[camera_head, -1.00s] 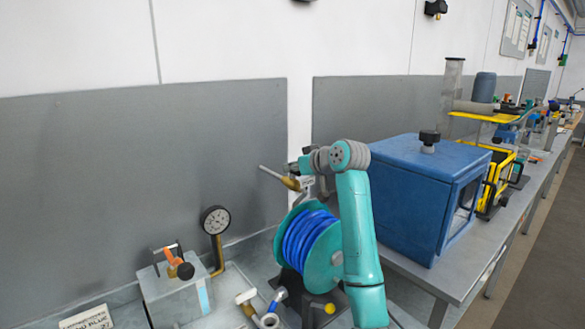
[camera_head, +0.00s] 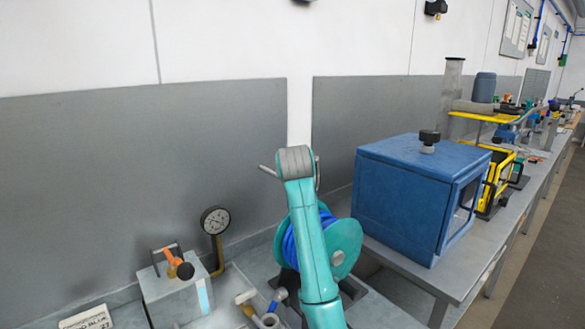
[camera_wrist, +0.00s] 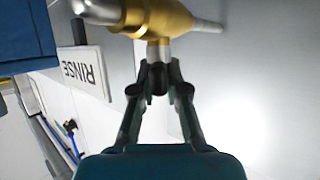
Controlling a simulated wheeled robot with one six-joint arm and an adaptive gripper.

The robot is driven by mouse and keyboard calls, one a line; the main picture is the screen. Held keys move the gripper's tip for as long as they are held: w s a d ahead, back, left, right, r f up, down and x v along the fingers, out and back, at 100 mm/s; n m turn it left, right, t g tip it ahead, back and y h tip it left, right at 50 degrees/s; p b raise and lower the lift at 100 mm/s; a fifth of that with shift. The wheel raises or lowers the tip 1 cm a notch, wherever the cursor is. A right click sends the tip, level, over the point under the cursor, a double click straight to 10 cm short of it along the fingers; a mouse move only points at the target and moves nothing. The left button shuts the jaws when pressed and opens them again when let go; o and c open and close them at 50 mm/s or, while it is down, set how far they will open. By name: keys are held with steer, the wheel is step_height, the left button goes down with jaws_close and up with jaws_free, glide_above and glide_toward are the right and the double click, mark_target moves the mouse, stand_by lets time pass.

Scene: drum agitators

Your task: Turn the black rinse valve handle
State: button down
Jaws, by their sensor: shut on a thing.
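In the wrist view a brass valve (camera_wrist: 158,17) sits on a silver pipe across the top, with a short silver stem running down from it. The black handle (camera_wrist: 157,76) is at the end of this stem. My gripper (camera_wrist: 158,82) is shut on the black handle, one finger on each side. A white sign reading RINSE (camera_wrist: 86,73) shows upside down to the left of the valve. In the head view my arm hides the valve, the handle and the gripper. Only a grey pipe end (camera_head: 267,171) sticks out left of the arm.
A teal reel (camera_head: 347,240) with blue hose stands behind my arm. A large blue box (camera_head: 405,205) is on the bench to the right. A pressure gauge (camera_head: 215,220) and a small grey box with an orange lever (camera_head: 170,290) stand to the left.

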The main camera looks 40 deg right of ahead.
steer(key=m+g+h, duration=0.4)
steer(key=m+g, duration=0.1)
steer(key=shift+a+m, duration=0.1)
steer(key=shift+m, duration=0.2)
steer(key=m+g, duration=0.2)
steer(key=m+g+h, duration=0.1)
steer(key=m+g, duration=0.1)
steer(key=g, duration=0.1)
steer(key=shift+f+m+h, duration=0.1)
steer(key=shift+m+h, duration=0.2)
steer(key=shift+m, duration=0.1)
steer(key=shift+g, duration=0.5)
steer(key=c, duration=1.2)
jaws_free()
steer(key=v, duration=1.1)
steer(key=shift+a, duration=0.4)
